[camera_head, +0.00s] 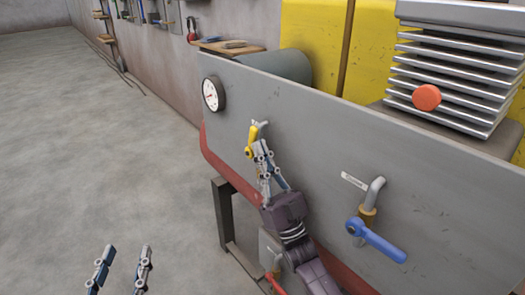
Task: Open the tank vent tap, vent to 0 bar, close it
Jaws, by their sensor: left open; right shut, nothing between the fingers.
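A tap with a yellow lever (251,140) sits on the grey panel, its lever pointing down. My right gripper (262,148) is at this lever, shut with nothing between the fingers; I cannot tell whether it touches the lever. A tap with a blue lever (380,241) is further right, its lever slanting down to the right under a bent pipe. A round white pressure gauge (212,94) is at the panel's upper left; its reading is too small to tell. My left gripper (119,270) is open and empty over the floor at the bottom left.
A red lever (273,284) shows low beside my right arm, partly hidden. A small white label (354,181) is by the blue tap, unreadable. A red knob (426,97) stands before a finned metal block (455,70). The floor at left is clear.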

